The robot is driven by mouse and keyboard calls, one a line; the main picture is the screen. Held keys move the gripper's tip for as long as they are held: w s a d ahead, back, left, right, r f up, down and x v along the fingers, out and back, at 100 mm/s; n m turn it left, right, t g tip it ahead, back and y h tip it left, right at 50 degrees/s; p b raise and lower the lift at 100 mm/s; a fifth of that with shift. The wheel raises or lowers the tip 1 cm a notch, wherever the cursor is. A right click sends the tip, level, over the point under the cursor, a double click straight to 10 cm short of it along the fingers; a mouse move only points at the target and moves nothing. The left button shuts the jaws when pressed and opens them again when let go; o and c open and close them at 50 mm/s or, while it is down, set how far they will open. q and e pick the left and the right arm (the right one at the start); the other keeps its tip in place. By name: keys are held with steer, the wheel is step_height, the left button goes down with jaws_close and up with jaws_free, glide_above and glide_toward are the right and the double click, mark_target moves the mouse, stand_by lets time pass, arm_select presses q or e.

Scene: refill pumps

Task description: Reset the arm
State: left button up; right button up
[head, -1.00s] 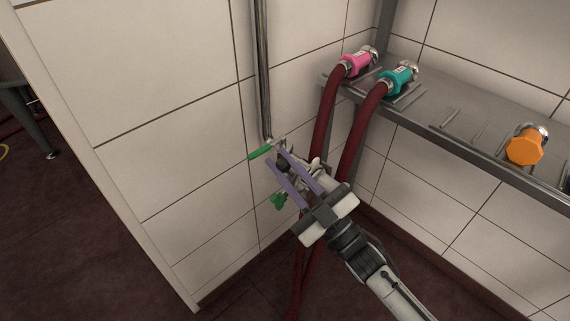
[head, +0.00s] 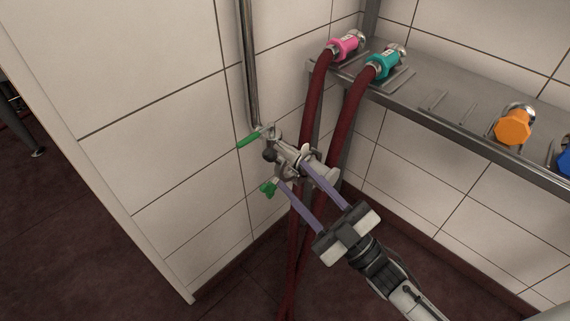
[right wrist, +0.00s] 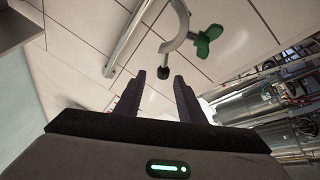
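My right gripper (head: 295,171) points up and left towards the metal pipe fitting (head: 290,158) on the corner wall. Its two purple fingers are spread apart. The right wrist view also shows the gripper (right wrist: 159,76), with nothing held between the fingers. The fitting has a green lever (head: 250,138) and a green butterfly handle (head: 268,188); the green handle also shows in the right wrist view (right wrist: 208,39), beyond the fingertips. In the head view the fingertips overlap the fitting; I cannot tell whether they touch it. My left gripper is not in view.
A steel shelf (head: 448,118) at the right holds a pink hose coupling (head: 344,46), a teal one (head: 384,66) and an orange one (head: 513,127). Dark red hoses (head: 312,110) hang down behind my gripper. A vertical pipe (head: 249,70) runs above the fitting. The floor at left is mostly clear.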

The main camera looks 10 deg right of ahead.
steer(key=shift+v, duration=1.1)
